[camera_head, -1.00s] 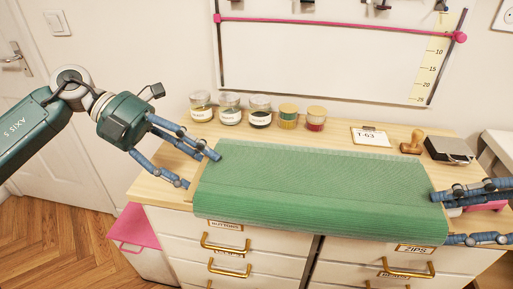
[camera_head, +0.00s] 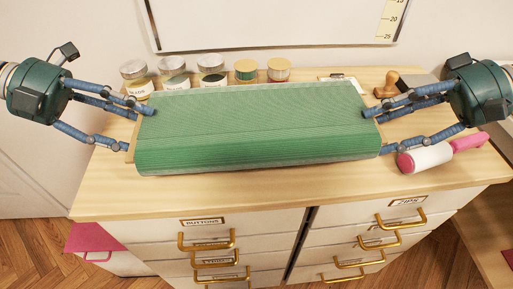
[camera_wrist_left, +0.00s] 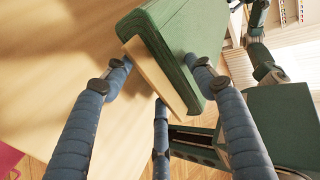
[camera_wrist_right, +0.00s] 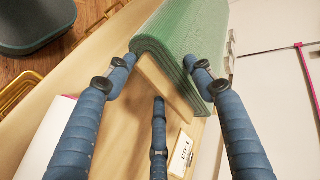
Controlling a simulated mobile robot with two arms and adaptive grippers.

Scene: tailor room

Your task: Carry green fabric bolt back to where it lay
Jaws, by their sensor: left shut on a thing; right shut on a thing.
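The green fabric bolt (camera_head: 260,125) lies level, left to right, over the wooden top of the drawer cabinet (camera_head: 260,190). My left gripper (camera_head: 138,127) is shut on its left end, and my right gripper (camera_head: 379,132) is shut on its right end. In the left wrist view, fingers flank the bolt (camera_wrist_left: 181,30) and its pale wooden core board. The right wrist view shows the same grip on the other end of the bolt (camera_wrist_right: 190,35). I cannot tell whether its underside touches the top.
Several jars (camera_head: 172,73) stand close behind the bolt. A pink-handled lint roller (camera_head: 430,158) lies right of the bolt. The front strip of the top is bare.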

